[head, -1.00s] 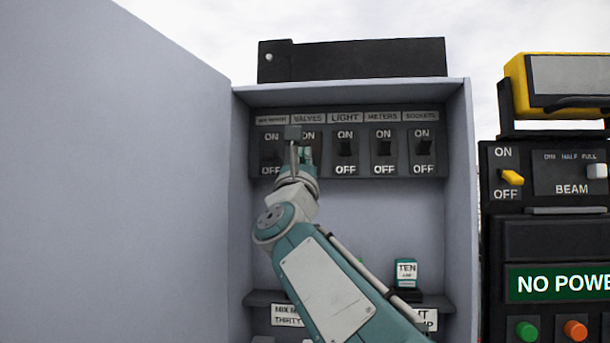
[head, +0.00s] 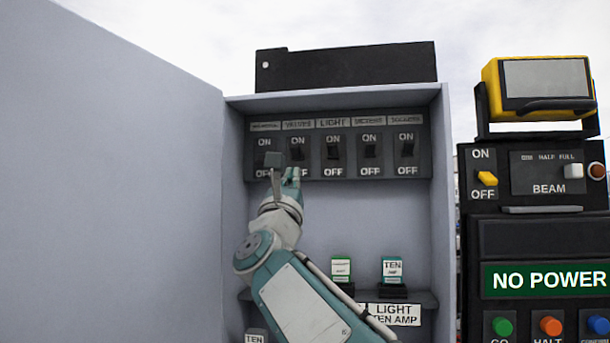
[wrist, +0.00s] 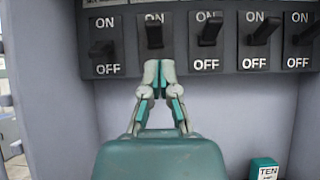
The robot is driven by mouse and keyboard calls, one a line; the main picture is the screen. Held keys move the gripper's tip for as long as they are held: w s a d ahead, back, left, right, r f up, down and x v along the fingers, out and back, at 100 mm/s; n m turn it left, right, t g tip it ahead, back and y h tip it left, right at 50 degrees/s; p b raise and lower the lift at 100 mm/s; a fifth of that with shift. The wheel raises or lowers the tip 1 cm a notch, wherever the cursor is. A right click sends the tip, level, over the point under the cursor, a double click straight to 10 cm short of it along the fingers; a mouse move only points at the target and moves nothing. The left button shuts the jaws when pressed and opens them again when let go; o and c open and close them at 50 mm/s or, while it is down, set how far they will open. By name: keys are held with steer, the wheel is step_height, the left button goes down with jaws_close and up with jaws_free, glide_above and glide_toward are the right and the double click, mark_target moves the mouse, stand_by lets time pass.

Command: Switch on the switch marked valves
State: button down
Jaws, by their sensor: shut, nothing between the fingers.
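The valves switch (head: 297,151) is the second from the left in the row of black switches, under a label reading VALVES (head: 298,125). In the wrist view, its lever (wrist: 154,32) sits high, close to its ON mark, much like the levers to its right. The far-left lever (wrist: 103,47) sits lower. My gripper (head: 291,172) is shut and empty, just below the valves lever. In the wrist view its fingertips (wrist: 158,72) cover that switch's OFF mark. I cannot tell whether they touch the panel.
The switches sit inside a grey cabinet, with its large door (head: 110,170) open at left. A shelf below holds labelled ten-amp blocks (head: 392,270). At right stands a black console with a yellow lamp (head: 540,85) and a NO POWER sign (head: 548,280).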

steer(key=shift+s+a, duration=1.75)
steer(key=shift+s, duration=1.85)
steer(key=s+d+f+n+g+y, duration=0.2)
steer(key=d+f+n+g+y, duration=0.1)
steer(key=f+n, duration=0.55)
steer(key=s+d+f+n+g+y, duration=0.2)
steer(key=f+n+g+y, duration=0.2)
steer(key=f+n, duration=0.5)
steer(key=s+d+f+n+g+y, duration=0.2)
steer(key=d+f+n+g+y, duration=0.1)
steer(key=f+n, duration=0.55)
steer(key=s+d+f+n+g+h, duration=0.2)
steer(key=s+d+f+n+g, duration=0.3)
steer(key=s+f, duration=0.4)
steer(key=s+d+f+n+g+h, duration=0.2)
steer(key=s+d+f+n+g, duration=0.2)
steer(key=f, duration=1)
steer(key=s+d+n, duration=0.1)
steer(key=s+n, duration=0.2)
steer(key=s, duration=0.2)
steer(key=shift+s+d+f+g+h, duration=0.25)
steer(key=shift+s+f+g+h, duration=0.05)
steer(key=shift+f+g, duration=0.1)
